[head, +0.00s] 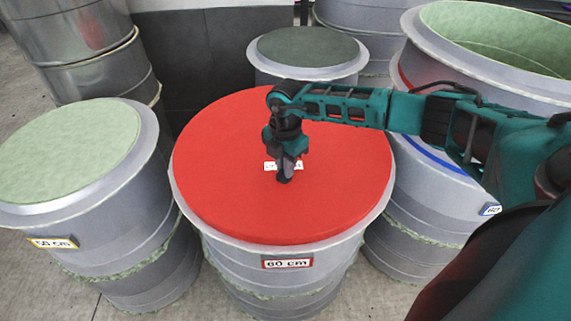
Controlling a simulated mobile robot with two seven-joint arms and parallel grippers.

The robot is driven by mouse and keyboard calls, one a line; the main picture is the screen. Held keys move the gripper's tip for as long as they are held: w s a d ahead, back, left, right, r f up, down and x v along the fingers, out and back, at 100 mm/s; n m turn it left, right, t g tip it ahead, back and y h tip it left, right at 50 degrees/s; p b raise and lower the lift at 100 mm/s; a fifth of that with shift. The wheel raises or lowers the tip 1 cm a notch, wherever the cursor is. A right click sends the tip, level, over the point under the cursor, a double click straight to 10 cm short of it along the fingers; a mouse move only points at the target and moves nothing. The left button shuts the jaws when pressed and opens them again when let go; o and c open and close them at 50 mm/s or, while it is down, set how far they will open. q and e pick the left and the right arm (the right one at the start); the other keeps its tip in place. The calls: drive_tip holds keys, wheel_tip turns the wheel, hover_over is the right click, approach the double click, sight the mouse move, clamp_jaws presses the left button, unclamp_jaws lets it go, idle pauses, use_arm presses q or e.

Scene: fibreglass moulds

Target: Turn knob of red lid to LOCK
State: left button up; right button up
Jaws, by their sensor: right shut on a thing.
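The red lid (225,180) is a flat round disc lying on top of the grey mould marked 60 cm (285,285). My right arm comes in from the right over the lid. My right gripper (284,178) points down at the lid's middle and is shut on a small dark knob there. The knob is mostly hidden by the gripper. A small white label (270,166) with markings shows on both sides of the gripper; its words are too small and covered to read. My left gripper is not in view.
A mould with a pale green top (65,150) marked 50 cm stands at the left. A smaller mould with a dark green top (308,47) stands behind. A large open mould (500,40) stands at the right, under my arm. Metal drums (75,50) stand at the back left.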

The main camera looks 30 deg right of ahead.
clamp_jaws()
drive_tip(key=shift+n, duration=0.3)
drive_tip(key=n, duration=0.3)
drive_tip(key=shift+w+n, duration=0.1)
drive_tip(key=shift+n, duration=0.2)
drive_tip(key=n, duration=0.4)
drive_tip(key=shift+w+a, duration=0.1)
drive_tip(key=n+b, duration=0.1)
drive_tip(key=n, duration=0.4)
drive_tip(key=shift+a+n, duration=0.1)
drive_tip(key=shift+n, duration=0.3)
drive_tip(key=shift+a+n+b, duration=0.1)
drive_tip(key=shift+n+b, duration=0.3)
drive_tip(key=shift+n, duration=1.4)
